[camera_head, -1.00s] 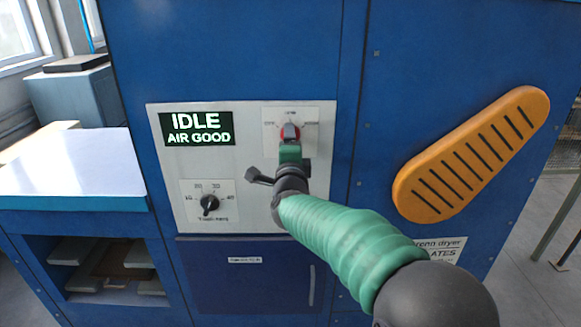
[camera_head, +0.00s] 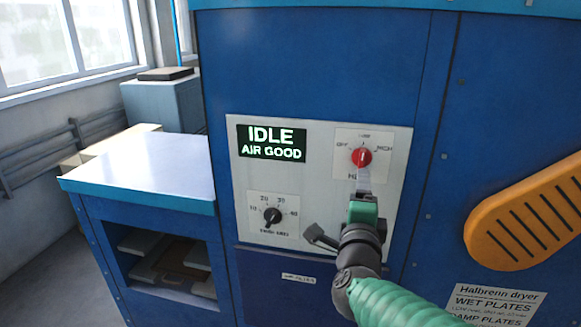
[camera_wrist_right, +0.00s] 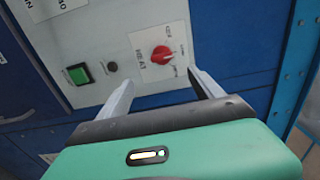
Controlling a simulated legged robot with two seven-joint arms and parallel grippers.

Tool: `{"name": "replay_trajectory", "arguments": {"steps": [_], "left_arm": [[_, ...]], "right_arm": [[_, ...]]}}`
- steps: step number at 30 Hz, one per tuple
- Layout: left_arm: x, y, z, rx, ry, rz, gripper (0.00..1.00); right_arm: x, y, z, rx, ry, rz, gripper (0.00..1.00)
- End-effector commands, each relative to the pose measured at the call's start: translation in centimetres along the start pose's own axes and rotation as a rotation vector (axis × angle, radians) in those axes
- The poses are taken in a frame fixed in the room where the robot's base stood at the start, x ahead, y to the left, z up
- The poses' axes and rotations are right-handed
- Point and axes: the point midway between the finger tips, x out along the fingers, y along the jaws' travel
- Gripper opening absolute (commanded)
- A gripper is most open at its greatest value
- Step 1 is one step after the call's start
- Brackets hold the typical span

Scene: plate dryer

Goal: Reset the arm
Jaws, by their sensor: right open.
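The red knob (camera_head: 361,156) is on a white plate on the dryer's grey control panel (camera_head: 320,222); its light mark looks roughly upright. My right gripper (camera_head: 364,185) is just below the knob in the head view, with its arm coming from the lower right. In the right wrist view its two fingers (camera_wrist_right: 164,90) are spread and empty. The knob (camera_wrist_right: 161,54) shows between and beyond the fingertips, apart from them. My left gripper is not in view.
The display (camera_head: 272,143) reads IDLE, AIR GOOD. A black timer dial (camera_head: 272,216) sits below it. An orange slotted vent (camera_head: 530,218) is at right, and a white-topped blue bench (camera_head: 145,168) at left. A green button (camera_wrist_right: 77,74) shows in the right wrist view.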

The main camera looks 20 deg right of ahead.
Motion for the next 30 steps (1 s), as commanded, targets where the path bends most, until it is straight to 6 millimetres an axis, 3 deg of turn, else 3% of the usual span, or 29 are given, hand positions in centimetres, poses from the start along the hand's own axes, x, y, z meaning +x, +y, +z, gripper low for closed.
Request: {"name": "replay_trajectory", "arguments": {"steps": [2, 4, 5, 8, 11, 13, 16, 18, 21, 30], "left_arm": [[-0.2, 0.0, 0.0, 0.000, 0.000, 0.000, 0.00], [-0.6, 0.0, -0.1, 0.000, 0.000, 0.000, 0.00], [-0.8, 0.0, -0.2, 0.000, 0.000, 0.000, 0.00], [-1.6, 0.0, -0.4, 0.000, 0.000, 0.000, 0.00], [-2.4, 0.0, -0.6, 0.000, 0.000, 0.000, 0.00], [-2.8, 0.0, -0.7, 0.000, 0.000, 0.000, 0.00], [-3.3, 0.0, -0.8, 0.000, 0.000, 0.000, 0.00], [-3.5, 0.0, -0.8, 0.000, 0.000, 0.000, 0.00], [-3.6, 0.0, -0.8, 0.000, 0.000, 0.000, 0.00], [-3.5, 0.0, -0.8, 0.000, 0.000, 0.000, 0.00]], "right_arm": [[0.0, 0.8, 0.7, -0.045, -0.030, 0.022, 0.76], [-0.3, 3.0, 2.6, -0.166, -0.112, 0.077, 0.76], [-0.6, 4.5, 3.6, -0.242, -0.165, 0.112, 0.76], [-3.1, 11.4, 7.1, -0.571, -0.405, 0.254, 0.76], [-7.8, 19.2, 8.4, -0.922, -0.687, 0.398, 0.76], [-11.8, 24.1, 7.8, -1.145, -0.888, 0.488, 0.76], [-17.2, 29.0, 5.3, -1.401, -1.150, 0.589, 0.76], [-20.0, 31.0, 3.5, -1.524, -1.291, 0.635, 0.76], [-22.2, 32.4, 1.7, -1.620, -1.411, 0.673, 0.76], [-22.7, 32.7, 1.2, -1.644, -1.442, 0.681, 0.76]]}}
